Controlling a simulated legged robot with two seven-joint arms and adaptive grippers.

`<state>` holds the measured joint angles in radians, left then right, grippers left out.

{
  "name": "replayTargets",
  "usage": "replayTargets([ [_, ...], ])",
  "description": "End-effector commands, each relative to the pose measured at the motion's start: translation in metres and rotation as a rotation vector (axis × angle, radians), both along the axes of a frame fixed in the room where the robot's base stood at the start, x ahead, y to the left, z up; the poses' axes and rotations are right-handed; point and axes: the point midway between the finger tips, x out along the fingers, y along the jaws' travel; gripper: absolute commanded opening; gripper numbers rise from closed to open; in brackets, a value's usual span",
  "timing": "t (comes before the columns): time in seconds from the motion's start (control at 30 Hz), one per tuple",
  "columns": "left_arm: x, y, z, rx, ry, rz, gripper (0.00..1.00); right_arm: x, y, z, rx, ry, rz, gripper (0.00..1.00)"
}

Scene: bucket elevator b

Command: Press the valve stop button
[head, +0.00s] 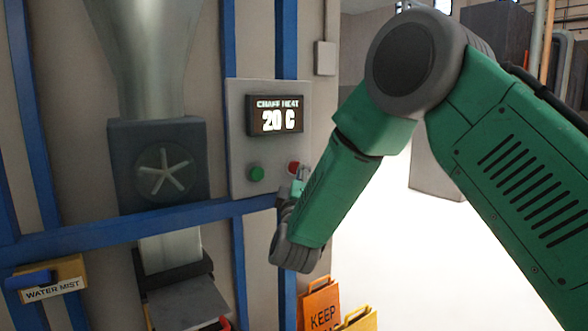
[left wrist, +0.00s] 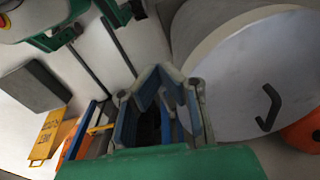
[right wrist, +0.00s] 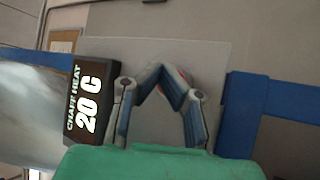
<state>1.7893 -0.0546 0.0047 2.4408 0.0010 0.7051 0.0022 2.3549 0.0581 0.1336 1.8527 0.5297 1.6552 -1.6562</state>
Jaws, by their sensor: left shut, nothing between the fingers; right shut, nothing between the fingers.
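A light grey control panel (head: 240,120) on the machine wall carries a red button (head: 293,166) and a green button (head: 257,173) under a dark display (head: 274,115) reading "CHAFF HEAT 20 C". My right gripper (head: 299,179) is shut and empty, its tips right beside the red button and partly covering it. Whether they touch is unclear. In the right wrist view, the closed fingers (right wrist: 158,75) point at the panel, and a sliver of red shows behind them. My left gripper (left wrist: 157,75) is shut and empty, seen only in the left wrist view.
Blue frame beams (head: 150,222) cross the wall below the panel. A "WATER MIST" box (head: 50,280) is at lower left. An orange sign (head: 320,304) stands below the right gripper. A round lid with a black handle (left wrist: 270,107) is near the left gripper.

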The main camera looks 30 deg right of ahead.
Motion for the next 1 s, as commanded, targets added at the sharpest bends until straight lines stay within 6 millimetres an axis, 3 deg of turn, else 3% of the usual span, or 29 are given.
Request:
replayTargets([
  [1.0, 0.000, 0.000, 0.003, 0.000, 0.000, 0.000, 0.00, 0.012, 0.001, 0.000, 0.000, 0.000, 0.000, 0.00],
])
